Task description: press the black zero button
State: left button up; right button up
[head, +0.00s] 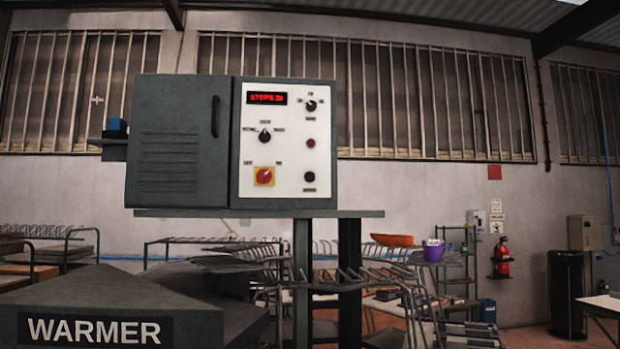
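The control box (232,143) stands upright on a shelf, with a light panel (287,165) on its right half. A black round button (309,176) sits at the lower right of the panel, with a small label under it that is too small to read. A dark red round button (310,143) is above it. A red knob on a yellow plate (264,176) is at the lower left. Two black selector knobs (265,135) and (310,105) and a lit red display (267,98) are higher up. Neither of my grippers shows in the head view.
A dark block marked WARMER (108,309) fills the lower left. Wire racks (380,276) stand below the box, with an orange bowl (392,240) and a purple bucket (433,251) on the right. The space before the panel looks clear.

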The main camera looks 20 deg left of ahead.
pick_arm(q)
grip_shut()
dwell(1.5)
